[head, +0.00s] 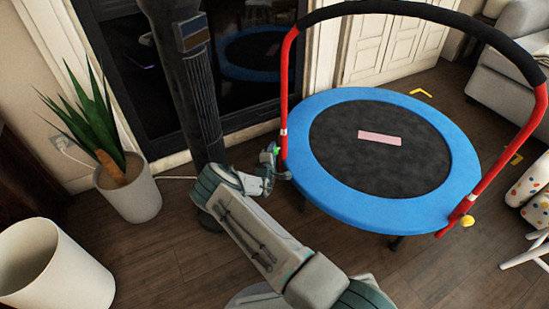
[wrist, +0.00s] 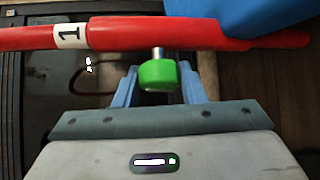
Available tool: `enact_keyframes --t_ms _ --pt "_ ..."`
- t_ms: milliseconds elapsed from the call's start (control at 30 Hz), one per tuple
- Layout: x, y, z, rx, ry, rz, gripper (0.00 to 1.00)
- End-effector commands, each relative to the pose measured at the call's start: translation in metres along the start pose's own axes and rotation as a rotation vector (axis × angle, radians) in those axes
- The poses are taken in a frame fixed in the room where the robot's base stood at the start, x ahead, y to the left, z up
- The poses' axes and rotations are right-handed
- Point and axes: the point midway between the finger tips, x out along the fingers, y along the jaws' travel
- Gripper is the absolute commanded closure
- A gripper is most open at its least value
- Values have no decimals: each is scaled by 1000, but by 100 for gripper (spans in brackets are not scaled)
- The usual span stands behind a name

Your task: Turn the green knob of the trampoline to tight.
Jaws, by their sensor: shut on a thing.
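The trampoline (head: 313,181) has a blue rim, a black mat and a red handle frame with a black padded top. Its green knob (wrist: 157,76) sticks out on a short metal stem from the red tube (wrist: 130,33), close to a white label with a "1". In the head view the knob (head: 280,151) is a small green spot at the lower left end of the frame. My gripper (wrist: 158,84) is shut on the green knob, one blue finger on each side. Any tight or loose marking is not readable.
A yellow knob (head: 467,221) is on the trampoline's right leg. A potted plant (head: 131,193) and a white bin (head: 55,265) stand at the left. A dark glass door is behind, and a grey sofa (head: 505,85) is at the right. The wooden floor in front is mostly clear.

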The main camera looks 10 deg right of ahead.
Motion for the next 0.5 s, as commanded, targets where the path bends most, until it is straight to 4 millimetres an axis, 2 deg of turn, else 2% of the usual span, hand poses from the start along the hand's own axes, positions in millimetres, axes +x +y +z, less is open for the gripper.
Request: enact_keyframes --t_ms 33,500 --pt "2 -7 -2 34 0 38 86" --pt "2 -2 -2 353 2 354 86"
